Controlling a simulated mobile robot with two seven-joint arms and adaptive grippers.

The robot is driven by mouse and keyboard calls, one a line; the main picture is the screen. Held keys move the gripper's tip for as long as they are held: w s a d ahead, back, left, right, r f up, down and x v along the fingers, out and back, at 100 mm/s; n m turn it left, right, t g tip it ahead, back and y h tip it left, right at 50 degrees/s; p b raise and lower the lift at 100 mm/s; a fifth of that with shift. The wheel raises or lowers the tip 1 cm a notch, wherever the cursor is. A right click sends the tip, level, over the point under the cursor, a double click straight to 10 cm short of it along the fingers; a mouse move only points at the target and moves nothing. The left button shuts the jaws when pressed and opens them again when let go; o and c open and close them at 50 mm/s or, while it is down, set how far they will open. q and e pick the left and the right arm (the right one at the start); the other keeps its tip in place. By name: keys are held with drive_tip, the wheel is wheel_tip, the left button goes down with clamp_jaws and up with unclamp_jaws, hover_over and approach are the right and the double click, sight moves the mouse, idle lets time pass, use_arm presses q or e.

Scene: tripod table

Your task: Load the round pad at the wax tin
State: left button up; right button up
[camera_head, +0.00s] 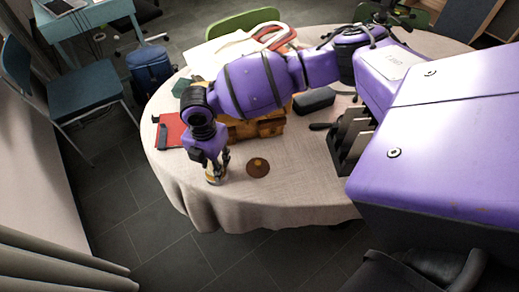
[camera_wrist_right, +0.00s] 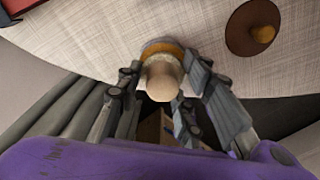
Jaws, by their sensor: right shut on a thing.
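My right gripper (camera_head: 216,170) points down near the table's front left edge. In the right wrist view the gripper (camera_wrist_right: 160,95) is shut on a pale rounded piece, which seems to be the round pad (camera_wrist_right: 162,80). Just beyond it shows a round rim with an amber band, apparently the wax tin (camera_wrist_right: 158,47). The pad overlaps the tin in that view; I cannot tell whether they touch. In the head view the tin (camera_head: 214,180) is mostly hidden by my fingers. My left gripper is not in view.
A brown disc (camera_head: 258,167) with a small knob lies right of the gripper. A red flat item (camera_head: 170,130) lies left, and a wooden box (camera_head: 262,127) stands behind. A dark case (camera_head: 314,99) and a slotted rack (camera_head: 350,140) are farther right. The front cloth (camera_head: 290,195) is clear.

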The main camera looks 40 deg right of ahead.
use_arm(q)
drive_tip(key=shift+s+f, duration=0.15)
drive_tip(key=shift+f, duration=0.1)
use_arm(e)
drive_tip(key=shift+f, duration=0.5)
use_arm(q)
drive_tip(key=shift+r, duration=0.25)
use_arm(e)
drive_tip(key=shift+f, duration=0.15)
idle(1.6)
drive_tip(key=shift+w+r+p, duration=0.1)
drive_tip(key=shift+r+p, duration=1.75)
drive_tip(key=shift+r, duration=1.9)
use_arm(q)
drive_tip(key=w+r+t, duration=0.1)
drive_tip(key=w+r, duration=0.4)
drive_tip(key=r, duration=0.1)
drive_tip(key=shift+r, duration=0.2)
use_arm(e)
drive_tip(key=shift+f, duration=0.1)
